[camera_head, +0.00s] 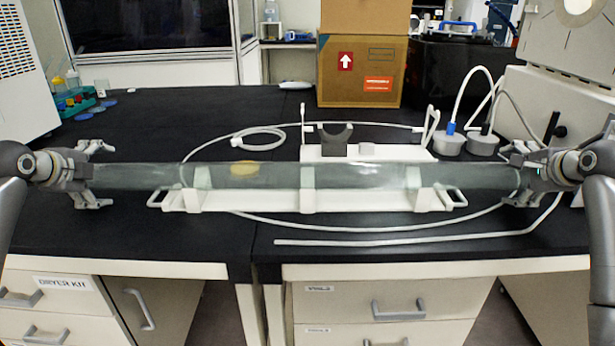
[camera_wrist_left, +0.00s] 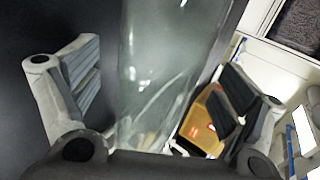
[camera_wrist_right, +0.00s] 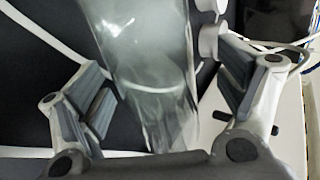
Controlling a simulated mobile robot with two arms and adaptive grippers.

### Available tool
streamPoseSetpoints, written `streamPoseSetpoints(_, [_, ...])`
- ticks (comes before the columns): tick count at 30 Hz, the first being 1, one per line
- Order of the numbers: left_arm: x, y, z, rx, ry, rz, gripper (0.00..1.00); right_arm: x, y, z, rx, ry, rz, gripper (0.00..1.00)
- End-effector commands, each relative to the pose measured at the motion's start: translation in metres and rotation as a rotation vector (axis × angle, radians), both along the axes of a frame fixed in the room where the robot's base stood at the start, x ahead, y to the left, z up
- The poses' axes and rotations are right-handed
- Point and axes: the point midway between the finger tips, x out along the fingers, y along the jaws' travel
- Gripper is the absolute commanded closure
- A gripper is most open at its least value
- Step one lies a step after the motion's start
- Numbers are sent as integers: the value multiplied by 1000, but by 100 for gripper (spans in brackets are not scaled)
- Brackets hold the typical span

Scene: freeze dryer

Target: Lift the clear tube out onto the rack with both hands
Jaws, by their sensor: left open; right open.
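The long clear tube (camera_head: 270,176) lies level across the white rack (camera_head: 307,203), over its upright supports; whether it touches them all I cannot tell. My left gripper (camera_head: 95,174) is open with its fingers on either side of the tube's left end. In the left wrist view the tube (camera_wrist_left: 165,70) runs between the spread fingers, with a gap on each side. My right gripper (camera_head: 522,174) is open around the tube's right end. In the right wrist view the tube (camera_wrist_right: 155,65) also lies between the spread fingers, apart from them.
A cardboard box (camera_head: 362,72) stands behind the rack. A thin white hose loops around the rack, and a white rod (camera_head: 350,241) lies in front. Grey round plugs (camera_head: 482,145) with cables sit at the back right. The black bench is clear at the front left.

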Motion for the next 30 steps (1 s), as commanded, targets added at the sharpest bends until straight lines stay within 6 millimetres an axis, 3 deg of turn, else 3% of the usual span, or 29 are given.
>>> streamPoseSetpoints(8, [0,0,-1,0,1,0,0,0,0,-1,0,1,0,11])
streamPoseSetpoints(11, [-1,1,-6,20,13,-3,0,0,0,-1,0,1,0,0])
streamPoseSetpoints(22, [-1,1,-1,12,4,-3,0,-1,-1,-5,-19,12,4,0])
streamPoseSetpoints(30, [-24,1,15,14,2,-3,0,-24,-1,14,-14,5,4,0])
